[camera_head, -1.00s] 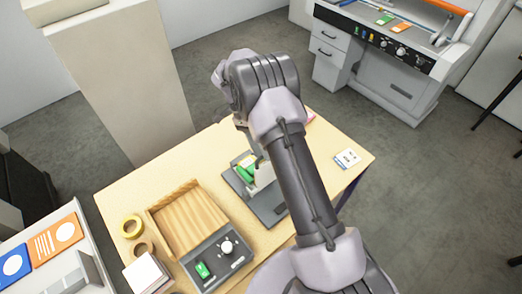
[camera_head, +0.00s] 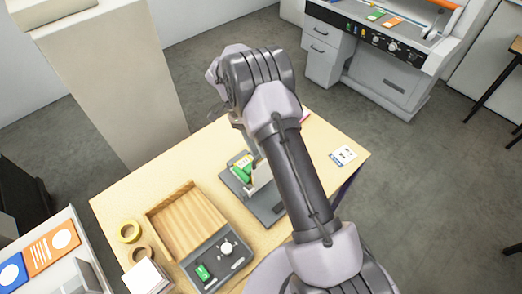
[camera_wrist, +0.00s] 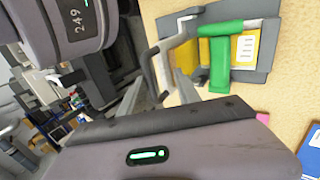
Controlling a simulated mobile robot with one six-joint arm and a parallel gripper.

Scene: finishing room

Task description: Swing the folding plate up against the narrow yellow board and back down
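A dark grey jig with its base plate (camera_head: 268,207) sits on the wooden table, partly behind my arm. A pale upright piece stands on it, and a green part (camera_head: 243,173) lies beside a yellow piece (camera_head: 246,160). In the wrist view the green part (camera_wrist: 219,62) forms a T over a yellow board (camera_wrist: 245,48) with a white label. I cannot tell which piece is the folding plate. My gripper (camera_wrist: 168,88) is close to the jig's grey parts; its finger opening is unclear.
A wooden tray (camera_head: 160,224) and a grey control box (camera_head: 218,257) with a white knob stand left of the jig. Tape rolls (camera_head: 130,231) lie at the table's left. A white card (camera_head: 343,155) lies at the right. A tall beige column (camera_head: 110,90) stands behind.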

